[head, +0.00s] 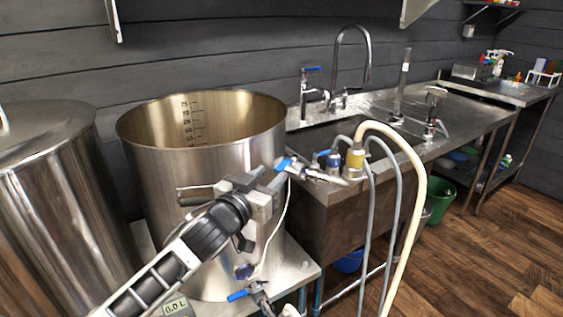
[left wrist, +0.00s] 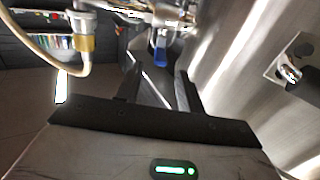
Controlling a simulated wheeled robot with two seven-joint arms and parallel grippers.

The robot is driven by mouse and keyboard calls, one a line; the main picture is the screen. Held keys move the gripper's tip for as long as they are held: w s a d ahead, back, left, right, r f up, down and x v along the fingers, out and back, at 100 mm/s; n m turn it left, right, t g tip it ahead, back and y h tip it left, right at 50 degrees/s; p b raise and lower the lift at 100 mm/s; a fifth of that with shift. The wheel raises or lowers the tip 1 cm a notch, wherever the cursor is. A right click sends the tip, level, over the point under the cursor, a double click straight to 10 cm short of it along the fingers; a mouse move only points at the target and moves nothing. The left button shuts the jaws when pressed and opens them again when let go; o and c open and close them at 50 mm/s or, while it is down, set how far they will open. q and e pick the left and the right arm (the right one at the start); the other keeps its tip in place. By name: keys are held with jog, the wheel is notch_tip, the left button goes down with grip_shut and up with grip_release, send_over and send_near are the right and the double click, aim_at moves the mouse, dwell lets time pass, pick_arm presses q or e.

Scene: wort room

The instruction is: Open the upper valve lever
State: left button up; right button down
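The upper valve on the open steel kettle (head: 205,150) has a blue lever (head: 284,164). The lever sits high on the kettle's right side, by the pipe fittings (head: 320,175). My left gripper (head: 276,182) is right at this valve. In the left wrist view my left gripper (left wrist: 160,85) has its two dark fingers apart, and the blue lever tip (left wrist: 160,55) shows just beyond them, roughly in line with the gap. I cannot tell whether a finger touches it. A lower valve with a blue lever (head: 237,295) is near the kettle's foot. My right gripper is not in view.
A closed steel kettle (head: 50,200) stands at left. A steel sink (head: 335,205) with a tap is at right. A cream hose (head: 413,215) and grey hoses hang in front of it. The wooden floor (head: 470,270) at right is mostly clear.

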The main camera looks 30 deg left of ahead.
aim_at(277, 170)
pick_arm(q)
jog(key=w, duration=0.6)
jog(key=shift+w, duration=0.1)
jog(key=shift+c, duration=0.4)
grip_shut()
